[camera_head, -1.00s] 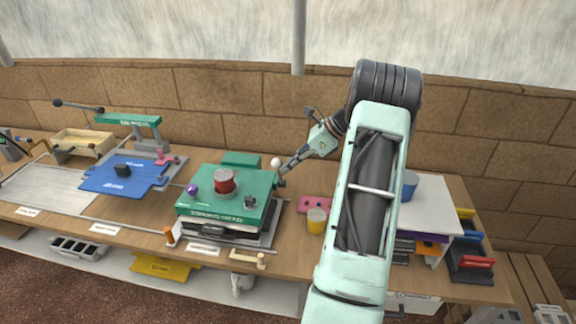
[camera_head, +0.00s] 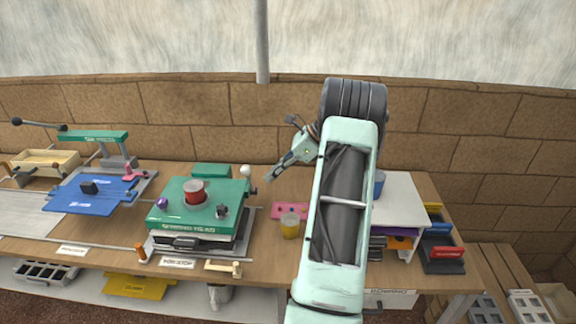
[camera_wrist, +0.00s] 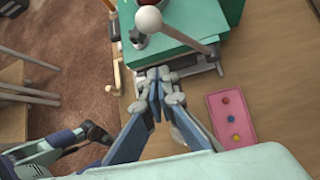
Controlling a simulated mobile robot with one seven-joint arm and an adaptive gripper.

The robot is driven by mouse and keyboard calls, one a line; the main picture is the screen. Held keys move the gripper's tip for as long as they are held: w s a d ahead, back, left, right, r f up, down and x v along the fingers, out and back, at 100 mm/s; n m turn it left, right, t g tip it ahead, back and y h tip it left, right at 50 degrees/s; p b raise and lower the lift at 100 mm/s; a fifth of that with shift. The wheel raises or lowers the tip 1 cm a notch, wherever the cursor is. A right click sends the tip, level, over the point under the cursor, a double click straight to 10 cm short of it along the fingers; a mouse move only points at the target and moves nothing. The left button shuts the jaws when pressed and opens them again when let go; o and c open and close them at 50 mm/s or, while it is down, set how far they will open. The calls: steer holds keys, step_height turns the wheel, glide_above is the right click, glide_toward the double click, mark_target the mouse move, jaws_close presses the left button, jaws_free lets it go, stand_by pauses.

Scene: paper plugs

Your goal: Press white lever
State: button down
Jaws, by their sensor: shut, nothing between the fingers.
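The white lever is a rod with a white ball knob (camera_head: 246,171) at the right side of the green press (camera_head: 172,215). In the wrist view the white ball (camera_wrist: 148,19) is at the top, and its rod runs right along the press edge. My gripper (camera_head: 269,178) is just right of the ball in the head view, apart from it. In the wrist view its fingertips (camera_wrist: 160,75) are together and empty, below the ball in the picture. The ball looks nearer the camera than the press top.
A pink plate (camera_wrist: 231,117) with coloured dots lies right of my gripper in the wrist view. A red cylinder (camera_head: 194,191) and a purple knob (camera_head: 162,203) sit on the press.

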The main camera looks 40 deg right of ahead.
steer(key=d+r, duration=0.2)
steer(key=d, duration=0.3)
steer(key=shift+s+d+r, duration=0.2)
steer(key=shift+s+r, duration=0.15)
stand_by(0.3)
